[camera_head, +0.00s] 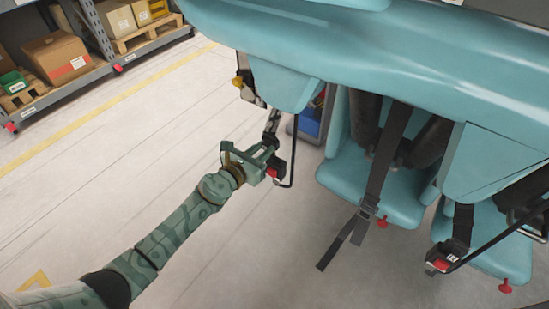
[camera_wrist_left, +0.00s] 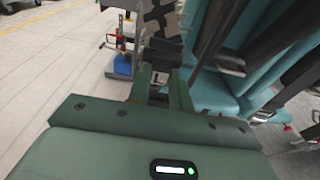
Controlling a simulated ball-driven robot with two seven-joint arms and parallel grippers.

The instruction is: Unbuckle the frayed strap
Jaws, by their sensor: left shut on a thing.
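The frayed strap (camera_head: 272,122) is dark with pale worn patches and hangs by the near end of the teal coaster seat row. In the left wrist view the strap (camera_wrist_left: 160,18) runs up from between my fingers, with a dark fitting (camera_wrist_left: 161,50) at its lower end. My left gripper (camera_head: 268,160) is shut on the strap's lower end; the wrist view shows the fingers (camera_wrist_left: 160,85) closed around it. A black buckle with a red button (camera_head: 273,173) sits right against the gripper. I cannot tell whether strap and buckle are joined. My right gripper is out of view.
Teal seats (camera_head: 372,190) hang at the right. A black strap with loose ends (camera_head: 362,215) dangles from one; another buckle with a red button (camera_head: 440,263) is at far right. Shelves with boxes (camera_head: 57,57) stand at upper left. The floor (camera_head: 110,150) at left is clear.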

